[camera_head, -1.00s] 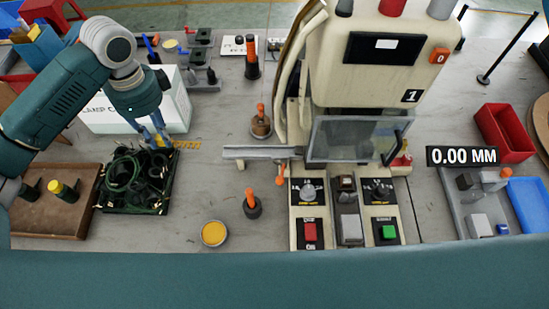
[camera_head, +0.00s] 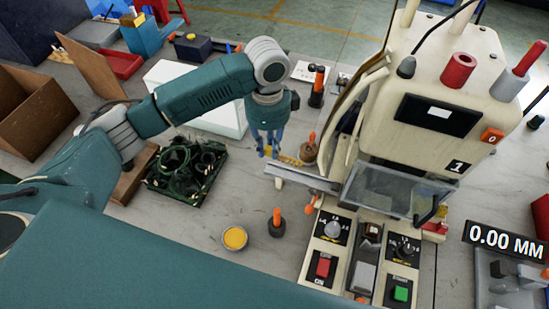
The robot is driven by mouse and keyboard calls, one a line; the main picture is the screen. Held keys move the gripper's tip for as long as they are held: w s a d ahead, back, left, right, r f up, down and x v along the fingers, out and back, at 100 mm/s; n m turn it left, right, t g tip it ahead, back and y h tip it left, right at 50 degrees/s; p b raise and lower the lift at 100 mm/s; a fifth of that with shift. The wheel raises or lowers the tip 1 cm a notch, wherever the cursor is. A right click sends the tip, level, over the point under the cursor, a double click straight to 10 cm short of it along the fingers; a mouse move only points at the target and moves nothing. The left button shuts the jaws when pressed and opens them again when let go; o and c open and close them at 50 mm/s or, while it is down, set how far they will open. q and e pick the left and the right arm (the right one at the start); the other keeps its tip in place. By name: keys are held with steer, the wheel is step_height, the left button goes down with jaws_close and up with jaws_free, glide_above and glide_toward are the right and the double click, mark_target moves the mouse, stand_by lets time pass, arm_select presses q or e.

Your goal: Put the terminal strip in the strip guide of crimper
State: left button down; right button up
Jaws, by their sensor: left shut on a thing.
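The crimper (camera_head: 420,95) is a large cream machine with a clear guard. Its strip guide (camera_head: 298,178) is a grey rail that sticks out to the left. My left gripper (camera_head: 269,152) points down just behind the guide's outer end and is shut on the terminal strip (camera_head: 289,160). The strip is thin and yellow and reaches right from the fingers. It appears just behind the rail; I cannot tell whether it touches it. The fingers hide the held end. My right gripper is out of view.
An orange-topped tool (camera_head: 309,150) stands close behind the guide, near the strip's right end. A dark tray of green-black loops (camera_head: 187,170) lies left. A yellow tin (camera_head: 235,238) and another orange-handled tool (camera_head: 276,224) stand in front. The bench between tray and guide is clear.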

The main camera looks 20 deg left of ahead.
mark_target(274, 171)
arm_select(q)
steer(key=shift+d+f, duration=0.65)
steer(key=shift+f, duration=0.35)
step_height(274, 171, down, 4)
steer(key=shift+f+p, duration=0.15)
steer(key=shift+p, duration=0.95)
steer(key=shift+d+f, duration=0.1)
steer(key=shift+f, duration=0.1)
steer(key=shift+s+f, duration=0.15)
steer(key=shift+f, duration=0.1)
steer(key=c, duration=1.9)
jaws_free()
steer(key=o, duration=0.3)
steer(key=shift+o, duration=0.2)
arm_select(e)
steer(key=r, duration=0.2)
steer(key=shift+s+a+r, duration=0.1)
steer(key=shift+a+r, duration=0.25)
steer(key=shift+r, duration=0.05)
